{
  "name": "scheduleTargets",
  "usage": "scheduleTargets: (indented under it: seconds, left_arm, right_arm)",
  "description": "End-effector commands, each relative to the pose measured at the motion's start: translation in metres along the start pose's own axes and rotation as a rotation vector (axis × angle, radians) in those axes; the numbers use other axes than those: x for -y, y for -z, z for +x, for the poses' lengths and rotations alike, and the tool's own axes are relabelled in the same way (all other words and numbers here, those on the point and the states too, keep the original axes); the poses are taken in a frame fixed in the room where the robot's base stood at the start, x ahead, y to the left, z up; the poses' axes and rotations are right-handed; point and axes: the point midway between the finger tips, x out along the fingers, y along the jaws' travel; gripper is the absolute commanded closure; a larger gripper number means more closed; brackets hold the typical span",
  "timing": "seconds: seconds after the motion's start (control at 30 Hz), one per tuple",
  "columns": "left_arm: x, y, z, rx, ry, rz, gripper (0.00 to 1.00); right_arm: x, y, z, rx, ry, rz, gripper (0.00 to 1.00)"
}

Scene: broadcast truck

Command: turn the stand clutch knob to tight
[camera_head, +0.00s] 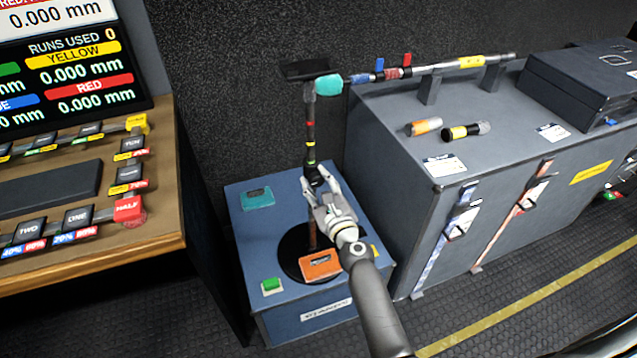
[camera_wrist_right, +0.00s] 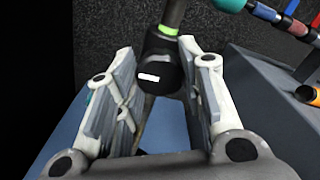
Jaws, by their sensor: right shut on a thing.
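The stand clutch knob (camera_wrist_right: 165,55) is a black cylinder on the stand's upright, with a white mark on its face (camera_wrist_right: 148,77). In the head view the stand pole (camera_head: 311,125) rises from a round black base on a blue box, with red, yellow and green bands. My right gripper (camera_head: 318,182) reaches up from the lower right to the clutch on the pole. The fingers partly hide the knob in the head view. My left gripper is not in view.
The blue box (camera_head: 238,230) carries a teal item (camera_head: 257,198), an orange item (camera_head: 320,264) and a green button (camera_head: 271,285). A grey cabinet (camera_head: 400,185) stands close on the right, a wooden control desk (camera_head: 165,220) on the left. A teal-tipped rod (camera_head: 440,67) lies above the cabinet.

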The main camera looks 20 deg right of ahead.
Motion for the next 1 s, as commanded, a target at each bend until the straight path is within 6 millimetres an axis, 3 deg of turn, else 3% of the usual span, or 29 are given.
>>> scheduleTargets:
  seconds: [0.53,0.57,0.73,1.0]
  left_arm:
    - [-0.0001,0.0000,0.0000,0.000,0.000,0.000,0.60]
    - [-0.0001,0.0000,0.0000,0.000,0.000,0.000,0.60]
    - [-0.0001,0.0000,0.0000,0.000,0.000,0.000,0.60]
    - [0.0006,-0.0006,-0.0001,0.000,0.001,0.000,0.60]
  right_arm:
    - [-0.0011,0.0016,-0.0005,-0.003,-0.002,0.027,0.88]
    - [-0.0011,0.0016,-0.0005,-0.003,-0.002,0.026,0.63]
    - [-0.0008,0.0013,-0.0004,-0.002,-0.002,0.026,0.42]
    - [-0.0003,0.0005,-0.0002,-0.001,-0.001,0.025,0.42]
